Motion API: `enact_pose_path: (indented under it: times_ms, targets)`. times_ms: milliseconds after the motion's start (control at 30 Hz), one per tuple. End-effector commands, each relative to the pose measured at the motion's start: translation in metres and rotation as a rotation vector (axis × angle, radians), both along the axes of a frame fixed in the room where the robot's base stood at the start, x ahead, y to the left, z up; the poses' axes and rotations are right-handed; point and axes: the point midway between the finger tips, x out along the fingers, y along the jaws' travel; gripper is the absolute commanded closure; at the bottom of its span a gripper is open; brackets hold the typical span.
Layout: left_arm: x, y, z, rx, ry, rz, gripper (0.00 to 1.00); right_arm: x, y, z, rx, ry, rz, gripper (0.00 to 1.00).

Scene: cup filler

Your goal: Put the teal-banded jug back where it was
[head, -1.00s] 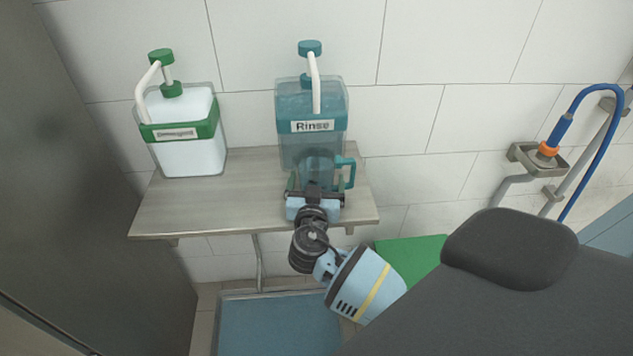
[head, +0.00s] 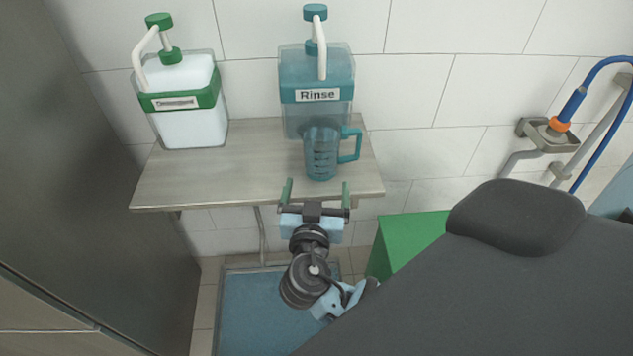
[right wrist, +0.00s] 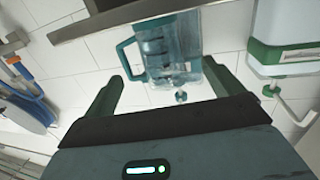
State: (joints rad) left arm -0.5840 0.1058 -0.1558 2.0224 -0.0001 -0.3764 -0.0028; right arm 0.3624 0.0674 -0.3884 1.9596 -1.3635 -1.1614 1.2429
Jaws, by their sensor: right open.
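The teal-banded jug (head: 321,155) is clear, with a teal handle on its right side. In the head view it stands upright on the wooden shelf (head: 215,185), in front of the teal-banded Rinse dispenser (head: 317,78). My right gripper (head: 317,189) is open and empty, just off the shelf's front edge, with its two fingers pointing at the jug and apart from it. In the right wrist view the jug (right wrist: 172,45) appears upside down beyond the spread fingers (right wrist: 165,95). My left gripper is not in view.
A green-banded detergent dispenser (head: 180,100) stands at the shelf's left. A green box (head: 410,240) and a blue-topped surface (head: 265,310) lie below. A blue hose in a wall holder (head: 548,132) hangs at right. The shelf's middle is clear.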

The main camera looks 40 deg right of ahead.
Motion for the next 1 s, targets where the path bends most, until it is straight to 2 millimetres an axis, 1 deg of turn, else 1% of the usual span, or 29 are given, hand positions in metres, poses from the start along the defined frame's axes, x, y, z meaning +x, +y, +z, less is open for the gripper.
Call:
enact_pose_path:
  times_ms: [300,367,433,467,533,567,600,667,700,767,800,867,900,967,1000]
  targets:
    - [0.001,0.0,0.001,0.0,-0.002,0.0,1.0,0.0,0.0,0.0,0.0,0.001,0.001,0.08]
    - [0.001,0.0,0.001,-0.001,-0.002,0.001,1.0,-0.001,0.0,-0.005,0.001,0.017,0.008,0.08]
    - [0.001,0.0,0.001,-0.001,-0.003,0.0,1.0,-0.007,0.002,-0.021,0.005,0.075,0.034,0.08]
    - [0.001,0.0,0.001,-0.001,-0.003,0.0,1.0,-0.011,0.003,-0.033,0.008,0.115,0.054,0.08]
    - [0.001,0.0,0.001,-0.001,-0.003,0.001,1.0,-0.026,0.008,-0.068,0.019,0.237,0.121,0.08]
    - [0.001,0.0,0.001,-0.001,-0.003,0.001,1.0,-0.036,0.011,-0.086,0.027,0.299,0.157,0.08]
    - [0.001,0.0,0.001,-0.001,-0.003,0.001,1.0,-0.051,0.016,-0.111,0.04,0.385,0.212,0.08]
    - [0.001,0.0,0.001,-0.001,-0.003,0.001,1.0,-0.08,0.024,-0.149,0.063,0.51,0.306,0.08]
    - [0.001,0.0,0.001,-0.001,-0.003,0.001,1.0,-0.1,0.03,-0.17,0.081,0.583,0.369,0.08]
    - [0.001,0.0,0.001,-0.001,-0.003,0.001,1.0,-0.133,0.04,-0.198,0.113,0.675,0.462,0.08]
    - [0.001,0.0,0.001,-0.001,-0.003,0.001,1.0,-0.157,0.046,-0.214,0.135,0.728,0.521,0.08]
    - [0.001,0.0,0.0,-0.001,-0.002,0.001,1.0,-0.193,0.054,-0.233,0.171,0.791,0.606,0.08]
    - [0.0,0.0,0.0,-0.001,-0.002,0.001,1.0,-0.216,0.06,-0.242,0.197,0.823,0.657,0.08]
    - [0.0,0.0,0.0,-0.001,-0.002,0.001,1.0,-0.25,0.066,-0.252,0.231,0.858,0.723,0.08]
    - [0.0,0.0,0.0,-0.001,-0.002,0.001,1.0,-0.27,0.069,-0.256,0.253,0.874,0.759,0.08]
